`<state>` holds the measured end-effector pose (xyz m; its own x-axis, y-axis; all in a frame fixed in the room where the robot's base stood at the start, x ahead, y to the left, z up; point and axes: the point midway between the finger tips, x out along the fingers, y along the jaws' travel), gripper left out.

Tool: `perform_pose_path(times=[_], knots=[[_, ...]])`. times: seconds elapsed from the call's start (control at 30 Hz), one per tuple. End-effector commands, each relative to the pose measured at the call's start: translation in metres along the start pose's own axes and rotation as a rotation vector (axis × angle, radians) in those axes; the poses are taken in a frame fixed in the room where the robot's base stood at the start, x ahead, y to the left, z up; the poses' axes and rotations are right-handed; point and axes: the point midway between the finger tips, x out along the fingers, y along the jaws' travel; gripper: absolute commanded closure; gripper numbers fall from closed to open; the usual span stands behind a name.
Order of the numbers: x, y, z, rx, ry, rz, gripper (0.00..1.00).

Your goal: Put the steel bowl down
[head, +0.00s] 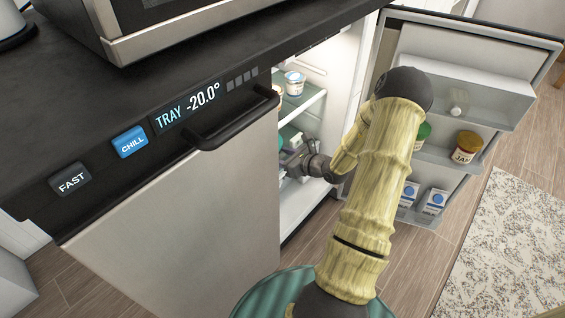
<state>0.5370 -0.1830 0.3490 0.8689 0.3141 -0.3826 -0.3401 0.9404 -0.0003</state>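My arm reaches through the open fridge door into the lit compartment. My gripper (290,164) is inside, at about the height of the middle shelf, pointing left. It is small in view and partly hidden by the fridge's front edge, so I cannot tell whether its fingers are open or shut. I cannot make out the steel bowl with certainty. Small grey and greenish shapes show around the gripper, but none is clearly a bowl.
A white tub (295,83) stands on the upper shelf. The open door (455,62) holds a jam jar (466,147), an egg and milk cartons (433,201) on its racks. A closed panel with a black handle (233,120) is left of the opening. A patterned rug (510,240) lies right.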

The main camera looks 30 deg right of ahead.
Motion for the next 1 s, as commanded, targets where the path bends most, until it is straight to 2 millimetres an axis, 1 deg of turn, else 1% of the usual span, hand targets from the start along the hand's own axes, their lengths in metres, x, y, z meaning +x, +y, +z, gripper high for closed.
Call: perform_pose_path(times=[0.03,0.1,0.47,0.5,0.57,0.6,0.9,1.0], knots=[[0.0048,0.0,-0.0105,0.001,-0.003,0.0,0.88],[0.0066,-0.0002,-0.0146,0.001,-0.003,0.0,0.88],[0.0071,-0.0002,-0.0154,0.0,-0.003,0.0,0.88],[0.0067,-0.0001,-0.0158,0.0,0.0,0.0,0.49],[0.0067,-0.0001,-0.0156,0.0,0.0,0.0,0.37],[0.0067,-0.0001,-0.0156,0.0,0.0,0.0,0.33],[0.006,-0.0001,-0.014,0.0,-0.001,0.0,0.33],[0.0003,-0.0004,-0.0129,0.001,0.001,-0.001,0.33]])
